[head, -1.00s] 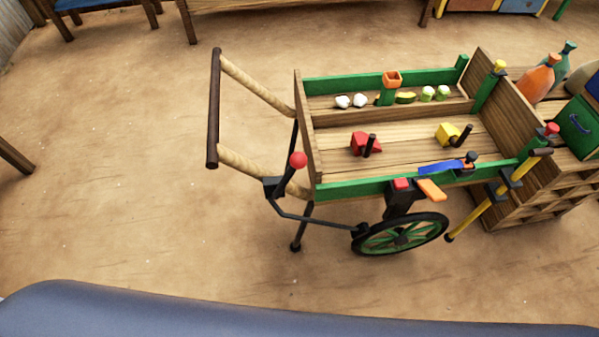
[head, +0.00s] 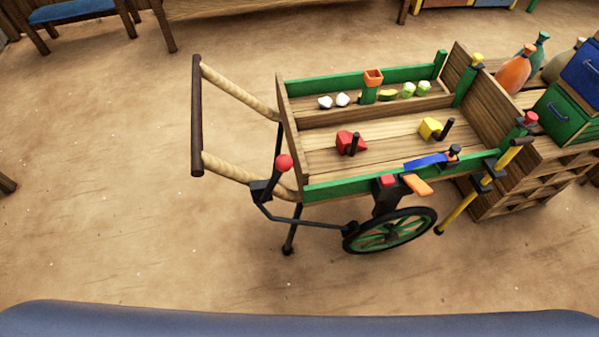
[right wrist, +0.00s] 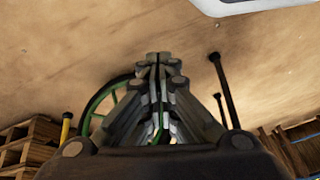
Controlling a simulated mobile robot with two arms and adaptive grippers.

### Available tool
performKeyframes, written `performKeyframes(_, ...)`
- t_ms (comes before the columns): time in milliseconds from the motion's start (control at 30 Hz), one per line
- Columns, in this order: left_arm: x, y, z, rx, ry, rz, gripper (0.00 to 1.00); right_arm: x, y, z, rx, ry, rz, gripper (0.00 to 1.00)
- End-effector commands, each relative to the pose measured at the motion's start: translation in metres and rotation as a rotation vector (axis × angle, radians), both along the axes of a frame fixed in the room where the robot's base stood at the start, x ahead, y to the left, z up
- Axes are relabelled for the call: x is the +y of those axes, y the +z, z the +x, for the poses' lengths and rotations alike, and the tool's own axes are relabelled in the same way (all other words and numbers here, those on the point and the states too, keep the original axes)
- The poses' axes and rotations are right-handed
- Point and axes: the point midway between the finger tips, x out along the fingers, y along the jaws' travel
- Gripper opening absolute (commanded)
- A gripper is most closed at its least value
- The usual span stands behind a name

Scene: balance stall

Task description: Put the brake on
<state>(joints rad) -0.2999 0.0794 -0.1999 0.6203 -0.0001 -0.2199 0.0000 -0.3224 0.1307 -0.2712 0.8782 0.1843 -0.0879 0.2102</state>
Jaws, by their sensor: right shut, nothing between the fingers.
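The brake lever is a dark lever with a red ball knob (head: 283,163), on the near left side of the wooden cart (head: 340,187) in the head view. It stands up and leans slightly right. A dark rod (head: 305,222) runs from its base to the green-spoked wheel (head: 392,232). My right gripper (right wrist: 157,62) shows in the right wrist view, shut and empty. Part of the wheel (right wrist: 97,108) is behind it there, apart as far as I can tell. The knob is not visible in the right wrist view. Neither gripper shows in the head view.
The cart carries a red block (head: 346,144), a yellow block (head: 430,128) and several small items. Crates and bottles (head: 515,72) stand at the right. A blue stool (head: 75,10) is at the back left. The sandy floor (head: 110,200) left of the cart is clear.

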Motion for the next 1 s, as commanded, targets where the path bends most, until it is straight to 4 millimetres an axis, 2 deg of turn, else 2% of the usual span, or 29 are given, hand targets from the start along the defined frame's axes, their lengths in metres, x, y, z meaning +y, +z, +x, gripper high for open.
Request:
performKeyframes(33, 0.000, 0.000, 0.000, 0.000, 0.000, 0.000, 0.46, 0.013, 0.025, 0.037, -0.095, -0.070, 0.080, 0.00)
performKeyframes(100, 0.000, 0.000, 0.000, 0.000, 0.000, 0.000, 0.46, 0.031, 0.065, 0.082, -0.212, -0.180, 0.216, 0.00)
performKeyframes(167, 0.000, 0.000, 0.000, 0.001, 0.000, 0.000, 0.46, 0.048, 0.104, 0.115, -0.302, -0.266, 0.346, 0.00)
performKeyframes(233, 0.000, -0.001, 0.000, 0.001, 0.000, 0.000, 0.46, 0.068, 0.153, 0.147, -0.392, -0.360, 0.516, 0.00)
performKeyframes(267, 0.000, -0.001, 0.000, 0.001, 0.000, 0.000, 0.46, 0.075, 0.176, 0.159, -0.425, -0.398, 0.592, 0.00)
performKeyframes(300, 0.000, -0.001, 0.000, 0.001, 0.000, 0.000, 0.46, 0.085, 0.206, 0.172, -0.464, -0.447, 0.697, 0.00)
performKeyframes(400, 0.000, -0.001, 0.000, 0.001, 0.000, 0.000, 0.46, 0.105, 0.279, 0.194, -0.526, -0.556, 0.958, 0.00)
performKeyframes(500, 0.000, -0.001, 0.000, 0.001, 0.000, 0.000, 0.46, 0.116, 0.340, 0.203, -0.548, -0.637, 1.182, 0.00)
performKeyframes(533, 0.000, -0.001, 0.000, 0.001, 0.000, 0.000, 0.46, 0.119, 0.354, 0.205, -0.550, -0.656, 1.238, 0.00)
performKeyframes(600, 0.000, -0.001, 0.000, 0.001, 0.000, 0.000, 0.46, 0.122, 0.381, 0.207, -0.548, -0.694, 1.344, 0.00)
performKeyframes(700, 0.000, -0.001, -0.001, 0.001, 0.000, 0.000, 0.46, 0.124, 0.403, 0.207, -0.541, -0.724, 1.432, 0.00)
performKeyframes(867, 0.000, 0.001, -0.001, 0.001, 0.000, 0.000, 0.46, 0.127, 0.412, 0.217, -0.540, -0.736, 1.466, 0.00)
performKeyframes(1000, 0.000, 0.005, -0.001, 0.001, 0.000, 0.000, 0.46, 0.134, 0.413, 0.239, -0.544, -0.733, 1.465, 0.00)
